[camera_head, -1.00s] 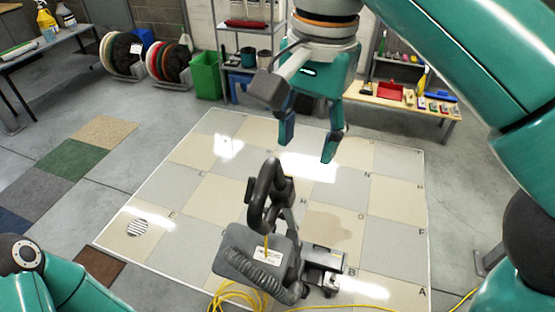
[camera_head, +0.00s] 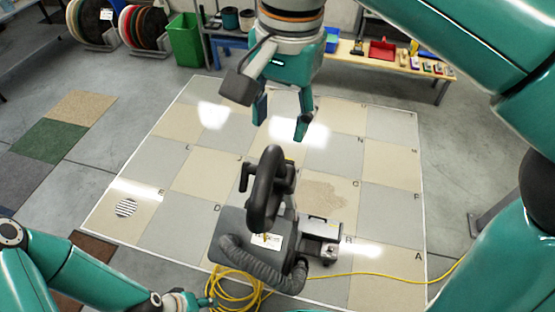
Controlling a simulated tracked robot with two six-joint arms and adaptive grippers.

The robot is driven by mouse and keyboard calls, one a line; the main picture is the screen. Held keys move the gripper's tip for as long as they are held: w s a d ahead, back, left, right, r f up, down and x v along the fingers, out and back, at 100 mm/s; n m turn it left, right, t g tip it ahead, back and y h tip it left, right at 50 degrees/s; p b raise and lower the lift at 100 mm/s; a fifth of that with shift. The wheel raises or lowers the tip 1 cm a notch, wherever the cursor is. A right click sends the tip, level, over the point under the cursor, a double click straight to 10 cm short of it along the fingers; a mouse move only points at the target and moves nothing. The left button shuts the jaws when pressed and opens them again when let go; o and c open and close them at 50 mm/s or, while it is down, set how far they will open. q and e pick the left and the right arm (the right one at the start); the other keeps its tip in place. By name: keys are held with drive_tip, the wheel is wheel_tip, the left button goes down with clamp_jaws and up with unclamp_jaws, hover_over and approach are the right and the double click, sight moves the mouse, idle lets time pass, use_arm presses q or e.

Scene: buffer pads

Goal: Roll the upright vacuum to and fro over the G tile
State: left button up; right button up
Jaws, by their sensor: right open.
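The upright vacuum, grey with a black looped handle (camera_head: 262,205) and a ribbed hose, stands at the front middle of the tiled floor. Its floor head (camera_head: 320,236) points right, near the tile marked B. The G tile (camera_head: 340,196) is beige with a darker stain and lies just behind the floor head. My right gripper (camera_head: 281,124) hangs open and empty, above and beyond the handle in the picture, not touching it. My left gripper (camera_head: 187,301) shows only in part at the bottom edge, left of the vacuum; its fingers are unclear.
A yellow cord (camera_head: 237,290) lies coiled by the vacuum and runs right across the front tiles. A striped round drain (camera_head: 126,208) is at the left. A green bin (camera_head: 186,40) and a low bench (camera_head: 425,72) stand behind. The rear tiles are clear.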

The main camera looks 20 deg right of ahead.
drive_tip(key=b, duration=0.1)
approach(278, 176)
drive_tip(key=f, duration=0.5)
drive_tip(key=shift+w+a+f, duration=0.15)
drive_tip(key=shift+a, duration=0.15)
clamp_jaws()
